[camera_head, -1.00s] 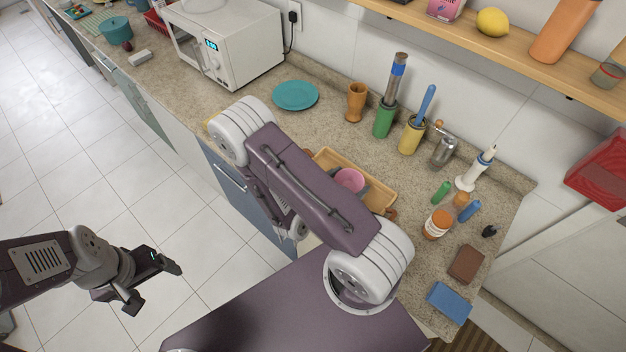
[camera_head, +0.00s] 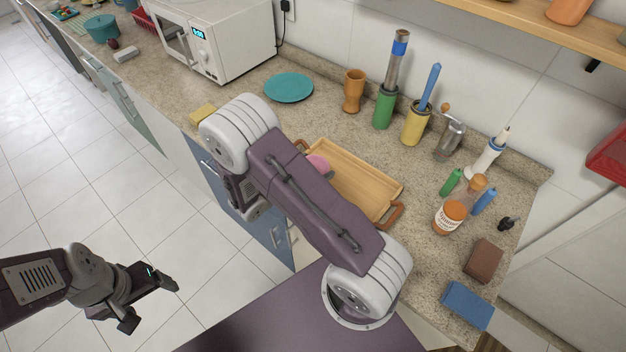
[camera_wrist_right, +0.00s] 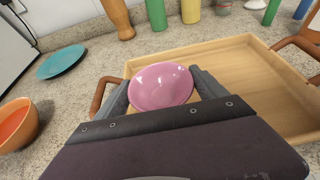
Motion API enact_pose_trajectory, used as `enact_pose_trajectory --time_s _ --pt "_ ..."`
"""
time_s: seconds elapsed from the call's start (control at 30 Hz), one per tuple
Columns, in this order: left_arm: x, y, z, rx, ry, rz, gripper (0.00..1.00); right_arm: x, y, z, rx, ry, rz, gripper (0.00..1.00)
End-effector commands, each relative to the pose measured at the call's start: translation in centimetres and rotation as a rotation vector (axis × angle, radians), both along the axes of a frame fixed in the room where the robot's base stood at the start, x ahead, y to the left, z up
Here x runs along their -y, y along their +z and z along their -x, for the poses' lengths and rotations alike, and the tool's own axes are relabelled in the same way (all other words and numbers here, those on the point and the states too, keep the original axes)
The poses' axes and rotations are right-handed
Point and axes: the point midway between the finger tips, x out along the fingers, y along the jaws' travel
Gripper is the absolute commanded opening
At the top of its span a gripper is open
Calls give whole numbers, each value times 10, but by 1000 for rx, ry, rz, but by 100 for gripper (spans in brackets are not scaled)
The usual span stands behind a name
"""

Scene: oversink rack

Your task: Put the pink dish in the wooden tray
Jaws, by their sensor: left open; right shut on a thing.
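The pink dish (camera_head: 318,165) is a small round bowl, partly hidden by my right arm in the head view. My right gripper (camera_wrist_right: 162,88) is shut on the pink dish (camera_wrist_right: 160,86), with a finger at either side. The wooden tray (camera_head: 372,180) is shallow and rectangular with brown handles, and also shows in the right wrist view (camera_wrist_right: 262,75). The dish overlaps the tray's left end in both views; I cannot tell its height above the floor of the tray. My left gripper (camera_head: 150,298) is open and empty, away from the counter over the floor.
A teal plate (camera_head: 289,87) and an orange bowl (camera_wrist_right: 14,126) lie left of the tray. Cups and utensils, including a green holder (camera_head: 384,108), stand behind it. Bottles (camera_head: 449,216), a brown sponge (camera_head: 484,260) and a blue sponge (camera_head: 467,305) are on the right.

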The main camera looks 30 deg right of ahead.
Motion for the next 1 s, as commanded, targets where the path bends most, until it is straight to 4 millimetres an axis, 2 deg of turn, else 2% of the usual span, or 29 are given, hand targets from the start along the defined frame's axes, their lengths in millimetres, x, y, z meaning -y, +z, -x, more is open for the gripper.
enact_pose_trajectory --time_s 0.17,0.4,0.6,0.77,0.8,0.83,1.0 --pt "0 -3 0 0 0 0 80 -1 -4 -3 -1 0 1 38" --pt "0 -39 0 -1 0 0 80 -1 -46 -2 -1 0 1 38" --pt "0 -34 0 0 0 0 80 -1 -41 -2 0 0 1 38" --pt "0 -38 0 0 0 0 80 -1 -46 -2 -1 0 1 38" --pt "0 -37 0 0 0 0 80 -1 -45 -2 0 0 0 92" --pt "0 -37 0 0 0 0 80 -1 -44 -2 -1 0 0 100" --pt "0 -37 0 0 0 0 80 -1 -44 -2 0 0 0 100"
